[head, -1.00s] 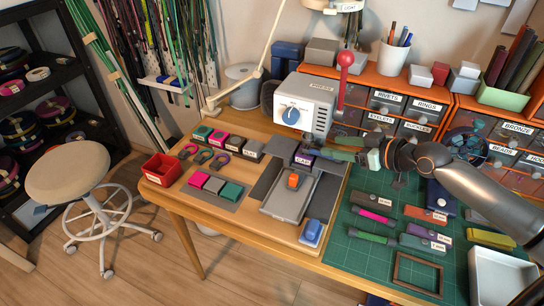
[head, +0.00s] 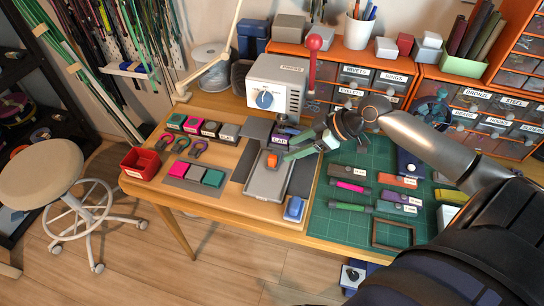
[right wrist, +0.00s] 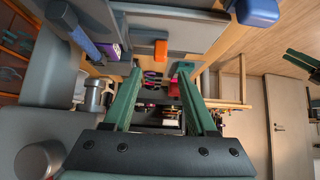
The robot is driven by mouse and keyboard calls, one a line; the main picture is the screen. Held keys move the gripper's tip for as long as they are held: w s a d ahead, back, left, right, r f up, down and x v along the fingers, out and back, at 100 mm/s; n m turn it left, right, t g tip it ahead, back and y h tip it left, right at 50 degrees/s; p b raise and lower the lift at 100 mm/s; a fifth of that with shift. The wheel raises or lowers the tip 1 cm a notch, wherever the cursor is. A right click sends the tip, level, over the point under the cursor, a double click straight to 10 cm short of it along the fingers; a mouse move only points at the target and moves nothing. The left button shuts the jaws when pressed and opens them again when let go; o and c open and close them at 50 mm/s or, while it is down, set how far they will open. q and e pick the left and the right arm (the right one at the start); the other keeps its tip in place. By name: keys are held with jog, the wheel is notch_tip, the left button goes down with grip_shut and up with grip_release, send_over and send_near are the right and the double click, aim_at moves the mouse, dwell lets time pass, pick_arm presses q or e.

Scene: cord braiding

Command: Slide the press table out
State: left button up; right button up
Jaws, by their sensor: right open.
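The press table (head: 265,184) is a grey flat plate with a raised rim, in front of the white press (head: 277,90). An orange block (head: 272,160) stands on its rear part and also shows in the right wrist view (right wrist: 160,48). My right gripper (head: 288,149) is open, its green fingers pointing left, close to the right of the orange block. In the right wrist view the open fingers (right wrist: 157,72) have the orange block ahead, beyond their tips; nothing is between them. Dark green finger-like pieces (right wrist: 301,63) at the right edge may be my left gripper; its opening is unclear.
A blue block (head: 294,208) sits at the table's front right. A green cutting mat (head: 337,226) with labelled tools lies to the right. Coloured blocks and a red bin (head: 140,163) are left. The press's red-knobbed lever (head: 313,58) rises behind the gripper. Orange drawer units stand behind.

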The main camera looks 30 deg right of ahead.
aim_at(273, 157)
jog(key=x, duration=0.8)
jog(key=shift+w+a+f+b, duration=0.1)
jog(key=shift+w+f+b, duration=0.05)
jog(key=shift+b, duration=0.15)
grip_shut()
dwell(0.4)
